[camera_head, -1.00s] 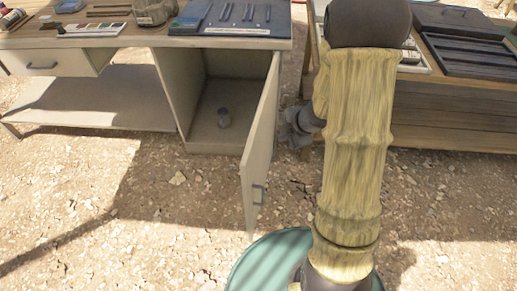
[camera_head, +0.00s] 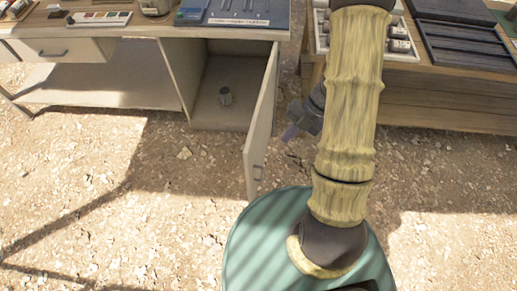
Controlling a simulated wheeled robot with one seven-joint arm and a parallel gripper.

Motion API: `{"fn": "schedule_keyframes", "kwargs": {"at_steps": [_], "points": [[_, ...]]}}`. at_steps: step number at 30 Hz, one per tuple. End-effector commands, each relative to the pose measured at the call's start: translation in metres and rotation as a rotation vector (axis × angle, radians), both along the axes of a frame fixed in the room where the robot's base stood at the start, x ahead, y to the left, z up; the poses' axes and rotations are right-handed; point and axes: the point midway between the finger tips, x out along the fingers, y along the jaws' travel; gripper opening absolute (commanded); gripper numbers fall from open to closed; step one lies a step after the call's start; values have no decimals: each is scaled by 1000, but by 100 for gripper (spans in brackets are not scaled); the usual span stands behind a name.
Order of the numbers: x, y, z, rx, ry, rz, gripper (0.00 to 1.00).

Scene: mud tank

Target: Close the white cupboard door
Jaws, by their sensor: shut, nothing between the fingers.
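The white cupboard door (camera_head: 262,125) stands wide open, hinged on the right side of the cupboard (camera_head: 221,100) and swung out toward me. Its handle (camera_head: 258,173) is low near the free edge. A narrow gap shows between the fingertips and the door; I cannot tell the depth.
The desk top (camera_head: 150,30) above the cupboard carries a paint palette, a jar and a tool mat. A closed drawer (camera_head: 60,50) is at the left. A wooden table (camera_head: 440,100) with dark trays stands at the right. Gravelly ground in front is free.

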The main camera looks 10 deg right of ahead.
Motion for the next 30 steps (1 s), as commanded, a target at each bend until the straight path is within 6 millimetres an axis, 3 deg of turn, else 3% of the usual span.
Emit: {"fn": "schedule_keyframes", "kwargs": {"at_steps": [8, 24, 30], "points": [[-2, 8, -11, 1, 1, -1, 0], [-17, 60, -84, 1, 3, -2, 0], [-4, 87, -79, -2, -2, 0, 0]]}}
